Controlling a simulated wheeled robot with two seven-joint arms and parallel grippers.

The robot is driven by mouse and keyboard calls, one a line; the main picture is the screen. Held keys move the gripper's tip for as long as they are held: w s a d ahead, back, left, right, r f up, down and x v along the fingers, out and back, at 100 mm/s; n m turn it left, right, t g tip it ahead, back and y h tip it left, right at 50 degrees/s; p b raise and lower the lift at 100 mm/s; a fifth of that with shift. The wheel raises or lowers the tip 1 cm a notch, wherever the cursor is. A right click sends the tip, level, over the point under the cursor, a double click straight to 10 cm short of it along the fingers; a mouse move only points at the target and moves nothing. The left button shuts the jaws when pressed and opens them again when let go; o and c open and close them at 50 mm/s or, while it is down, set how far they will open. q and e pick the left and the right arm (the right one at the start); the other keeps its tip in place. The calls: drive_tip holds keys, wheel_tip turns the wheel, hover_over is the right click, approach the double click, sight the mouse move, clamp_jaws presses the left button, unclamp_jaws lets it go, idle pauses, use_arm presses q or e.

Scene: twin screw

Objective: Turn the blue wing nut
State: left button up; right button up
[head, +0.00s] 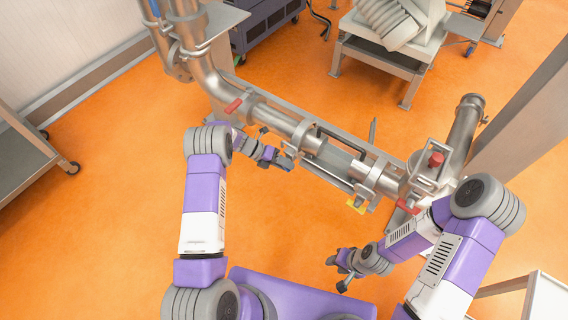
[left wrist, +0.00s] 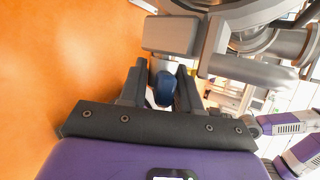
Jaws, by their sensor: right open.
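The blue wing nut (left wrist: 164,90) shows dark blue between the two fingers of my left gripper (left wrist: 161,78) in the left wrist view. The fingers stand on either side of it with a gap at the left; on the right they are very close, and I cannot tell if they touch. In the head view my left gripper (head: 279,159) is at the near side of the pipe clamp, and the nut is hard to make out there. My right gripper (head: 343,269) is open and empty, low in front of the pipe, well away from the nut.
A steel pipe assembly (head: 335,158) runs from upper left to right. It carries a yellow wing nut (head: 356,206) and red handles (head: 233,105). A grey cart (head: 28,160) stands at the left. The orange floor (head: 120,200) is clear.

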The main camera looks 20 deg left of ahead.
use_arm(q)
drive_tip(key=shift+o, duration=0.5)
drive_tip(key=shift+d, duration=0.1)
drive_tip(key=shift+a+r, duration=0.25)
drive_tip(key=shift+a, duration=0.15)
drive_tip(key=p+v, duration=0.1)
drive_tip(key=v, duration=0.5)
drive_tip(key=shift+a+r, duration=0.2)
drive_tip(key=shift+a, duration=0.05)
